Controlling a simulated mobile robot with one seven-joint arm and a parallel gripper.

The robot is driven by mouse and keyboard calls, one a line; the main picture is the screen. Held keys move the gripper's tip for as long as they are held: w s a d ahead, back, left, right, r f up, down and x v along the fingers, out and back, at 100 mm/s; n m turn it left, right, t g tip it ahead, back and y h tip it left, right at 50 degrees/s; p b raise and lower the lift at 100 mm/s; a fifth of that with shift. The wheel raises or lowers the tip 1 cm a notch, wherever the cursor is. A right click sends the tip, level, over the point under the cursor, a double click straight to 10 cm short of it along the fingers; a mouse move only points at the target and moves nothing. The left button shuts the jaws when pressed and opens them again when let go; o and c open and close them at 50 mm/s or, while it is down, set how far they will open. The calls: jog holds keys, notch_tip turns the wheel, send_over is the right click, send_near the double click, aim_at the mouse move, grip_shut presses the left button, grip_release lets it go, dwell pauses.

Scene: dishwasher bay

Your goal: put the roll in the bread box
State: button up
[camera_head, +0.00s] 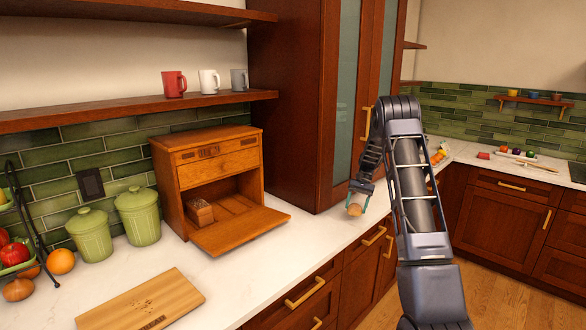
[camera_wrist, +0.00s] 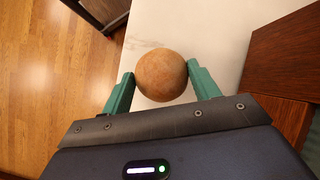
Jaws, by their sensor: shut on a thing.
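The roll (camera_wrist: 161,75) is round and light brown. My gripper (camera_wrist: 161,88) is shut on it, with a green finger on each side. In the head view the roll (camera_head: 354,209) hangs at the tip of my gripper (camera_head: 359,198), over the counter near its front edge and in front of the tall cabinet. The wooden bread box (camera_head: 210,155) stands on the counter to the left of the gripper. Its front door (camera_head: 243,230) is folded down and open. A brown loaf (camera_head: 200,211) lies inside at the left.
A cutting board (camera_head: 140,300) lies in front of the bread box. Two green canisters (camera_head: 138,216) and a fruit stand are at its left. The tall cabinet (camera_head: 290,100) rises at its right. A shelf with mugs (camera_head: 130,109) hangs above. Counter between box door and gripper is clear.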

dwell(0.3)
jog(key=s+a+r+n, duration=0.1)
jog(key=s+a+r, duration=0.2)
jog(key=s+a, duration=0.8)
jog(key=s+a+r, duration=0.3)
jog(key=s+a, duration=0.7)
jog(key=s, duration=0.2)
jog(key=s+a+r+m+y, duration=0.1)
jog(key=s+a+m, duration=0.1)
jog(key=a, duration=1.4)
jog(key=s+a+r+m, duration=0.1)
jog(key=a, duration=1.5)
jog(key=s+a+r+m+t, duration=0.1)
jog(key=s+a+r, duration=0.3)
jog(key=a, duration=0.5)
jog(key=s+a+r+m+y, duration=0.1)
jog(key=s+a+r, duration=0.1)
jog(key=s+a, duration=0.6)
jog(key=s+a+r+m+t, duration=0.1)
jog(key=s+a+r, duration=0.2)
jog(key=a, duration=0.8)
jog(key=f, duration=1.9)
jog(key=shift+w+f, duration=0.25)
jog(key=shift+f, duration=0.1)
jog(key=shift+f, duration=0.1)
